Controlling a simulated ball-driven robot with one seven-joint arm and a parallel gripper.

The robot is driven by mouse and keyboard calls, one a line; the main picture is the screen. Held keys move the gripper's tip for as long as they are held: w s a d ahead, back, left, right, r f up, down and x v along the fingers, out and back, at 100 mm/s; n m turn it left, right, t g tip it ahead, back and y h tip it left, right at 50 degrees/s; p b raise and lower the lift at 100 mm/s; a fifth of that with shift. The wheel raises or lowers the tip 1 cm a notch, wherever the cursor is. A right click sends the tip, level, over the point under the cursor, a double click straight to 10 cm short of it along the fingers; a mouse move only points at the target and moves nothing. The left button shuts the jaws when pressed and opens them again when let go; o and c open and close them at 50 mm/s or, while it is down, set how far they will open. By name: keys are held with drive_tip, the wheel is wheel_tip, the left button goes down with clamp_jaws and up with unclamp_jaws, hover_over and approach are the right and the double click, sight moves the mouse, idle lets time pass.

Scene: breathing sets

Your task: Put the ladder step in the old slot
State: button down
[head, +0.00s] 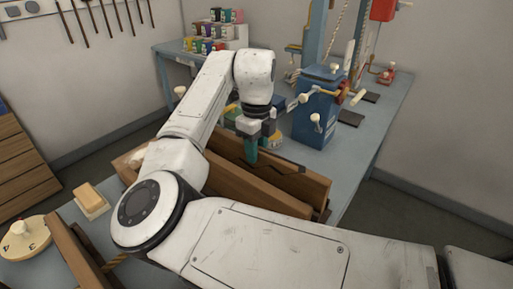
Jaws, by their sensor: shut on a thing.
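My gripper (258,137) points down at the far side of two long brown wooden boards on the bench. It is shut, with its teal fingertip low against the wood. What lies between the fingers is mostly hidden; it seems to be a wooden piece, likely the ladder step. The back board (303,183) runs slantwise beside the gripper. The front board (262,192) lies nearer to me, roughly parallel, with a dark gap between them. My arm covers their left part. I cannot make out the old slot.
The blue-grey bench (352,165) holds a blue box (317,108) with pale knobs close right of my gripper. Small coloured tins (212,32) stand at the back.

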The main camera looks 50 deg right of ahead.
drive_tip(key=c, duration=0.8)
unclamp_jaws()
wheel_tip(320, 180, up, 12)
